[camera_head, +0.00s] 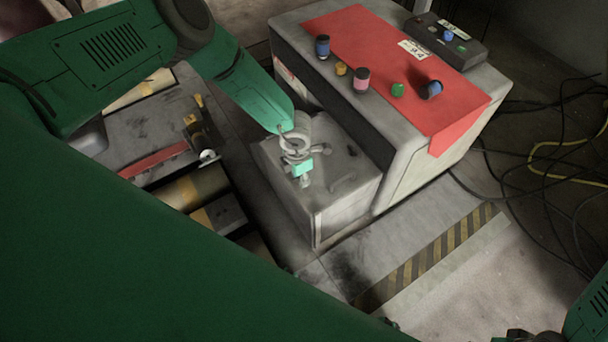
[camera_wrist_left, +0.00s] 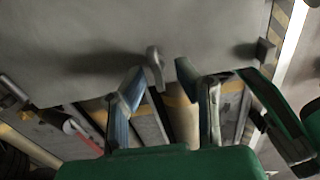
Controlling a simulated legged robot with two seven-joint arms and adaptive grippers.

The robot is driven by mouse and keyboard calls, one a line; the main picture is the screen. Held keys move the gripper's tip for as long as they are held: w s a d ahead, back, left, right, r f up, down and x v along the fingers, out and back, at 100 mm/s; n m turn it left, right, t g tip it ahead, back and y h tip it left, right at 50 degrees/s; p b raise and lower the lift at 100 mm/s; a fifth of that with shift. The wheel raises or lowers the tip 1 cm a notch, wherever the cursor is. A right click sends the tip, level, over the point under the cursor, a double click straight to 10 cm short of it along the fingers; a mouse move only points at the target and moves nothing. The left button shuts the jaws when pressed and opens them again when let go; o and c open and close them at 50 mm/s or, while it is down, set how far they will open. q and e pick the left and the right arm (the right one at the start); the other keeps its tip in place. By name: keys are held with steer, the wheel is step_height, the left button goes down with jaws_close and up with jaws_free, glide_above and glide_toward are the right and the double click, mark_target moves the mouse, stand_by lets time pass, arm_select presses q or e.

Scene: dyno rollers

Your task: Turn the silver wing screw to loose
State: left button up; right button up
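A small grey, wing-shaped piece, which looks like the silver wing screw (camera_wrist_left: 155,68), stands out from a flat grey face in the left wrist view. My left gripper (camera_wrist_left: 162,72) has its two fingers spread, with the tips on either side of the screw. Whether a tip touches it I cannot tell. In the head view my left gripper (camera_head: 301,160) points down over the low grey block (camera_head: 345,205), and I cannot pick the screw out clearly there. Only a dark part of my right gripper (camera_head: 527,336) shows at the bottom right edge; its fingers are not clear.
A taller grey cabinet (camera_head: 400,170) with a red top panel (camera_head: 440,100), several coloured knobs and a dark control box (camera_head: 446,40) stands behind the block. Rollers (camera_head: 190,188) lie to the left. A striped floor strip (camera_head: 430,258) and loose cables (camera_head: 545,150) lie right.

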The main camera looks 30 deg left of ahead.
arm_select(q)
steer(key=shift+r, duration=0.35)
step_height(320, 180, up, 11)
steer(key=shift+r, duration=0.2)
arm_select(e)
steer(key=shift+a+r, duration=0.2)
steer(key=shift+a, duration=0.45)
arm_select(q)
steer(key=shift+d, duration=0.1)
steer(key=s+a+r+m+p, duration=0.2)
steer(key=s+r+m+p, duration=0.1)
steer(key=s+m, duration=0.5)
steer(key=s+a+r+m+p, duration=0.2)
steer(key=s+r+m+p, duration=0.1)
steer(key=s+m, duration=0.6)
steer(key=s+a+r+m+p, duration=0.2)
steer(key=s+r+m, duration=0.3)
steer(key=m, duration=0.8)
steer(key=s+p, duration=0.1)
steer(key=s, duration=0.2)
steer(key=shift+s+r+t+p, duration=0.2)
steer(key=shift+t+p, duration=0.1)
steer(key=shift+p, duration=0.1)
arm_select(e)
step_height(320, 180, up, 10)
